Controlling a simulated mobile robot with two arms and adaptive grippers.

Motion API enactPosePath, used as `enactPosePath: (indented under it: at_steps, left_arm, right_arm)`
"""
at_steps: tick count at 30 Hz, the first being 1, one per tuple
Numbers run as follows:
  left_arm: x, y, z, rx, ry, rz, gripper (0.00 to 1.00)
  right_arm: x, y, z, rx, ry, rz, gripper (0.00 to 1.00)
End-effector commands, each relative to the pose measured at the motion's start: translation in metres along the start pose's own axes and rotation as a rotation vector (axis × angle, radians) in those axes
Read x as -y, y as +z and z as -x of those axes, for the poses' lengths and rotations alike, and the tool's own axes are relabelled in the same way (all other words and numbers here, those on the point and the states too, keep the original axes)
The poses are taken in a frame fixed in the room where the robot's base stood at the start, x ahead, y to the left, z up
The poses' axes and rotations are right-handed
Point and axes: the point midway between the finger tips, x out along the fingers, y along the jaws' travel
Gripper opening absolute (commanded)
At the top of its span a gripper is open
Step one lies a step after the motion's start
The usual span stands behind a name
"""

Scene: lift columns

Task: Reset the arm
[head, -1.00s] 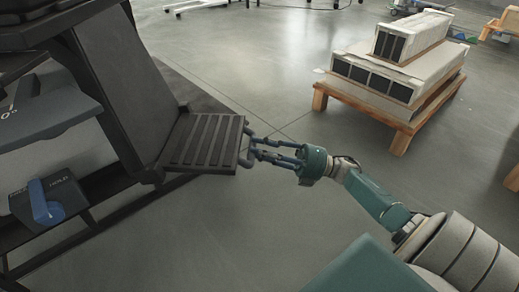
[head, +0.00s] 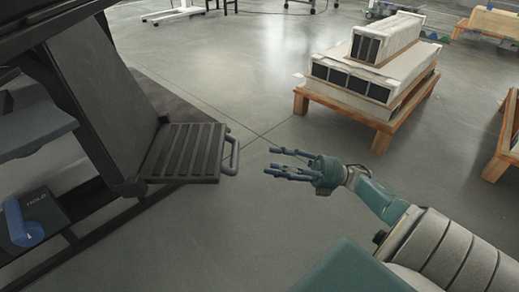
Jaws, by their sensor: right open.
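My right gripper (head: 283,164) is open and empty, in mid-view, with its fingers pointing left. It is apart from the looped handle (head: 231,156) on the edge of a dark ribbed tray (head: 187,153), with a gap of bare floor showing between them. The tray juts out from the base of a large dark machine (head: 95,90) at the left. My right arm (head: 385,203) reaches in from the lower right. My left gripper is not in view.
White slotted units (head: 370,75) are stacked on a wooden pallet (head: 345,114) at the upper right. Another wooden pallet (head: 505,140) stands at the right edge. A blue object (head: 25,222) sits on a dark box at the lower left. Grey floor (head: 200,240) is clear in the middle.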

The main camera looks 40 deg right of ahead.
Motion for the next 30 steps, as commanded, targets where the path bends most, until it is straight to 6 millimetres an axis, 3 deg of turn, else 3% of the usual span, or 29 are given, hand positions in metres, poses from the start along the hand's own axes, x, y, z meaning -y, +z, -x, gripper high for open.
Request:
enactPosePath:
  at_steps: [7,30]
  left_arm:
    - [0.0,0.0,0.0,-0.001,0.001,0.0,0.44]
    - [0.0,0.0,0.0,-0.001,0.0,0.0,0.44]
  right_arm:
    - [0.0,0.0,0.02,-0.001,-0.001,0.0,0.45]
    - [0.0,0.0,0.021,0.0,-0.001,0.0,0.45]
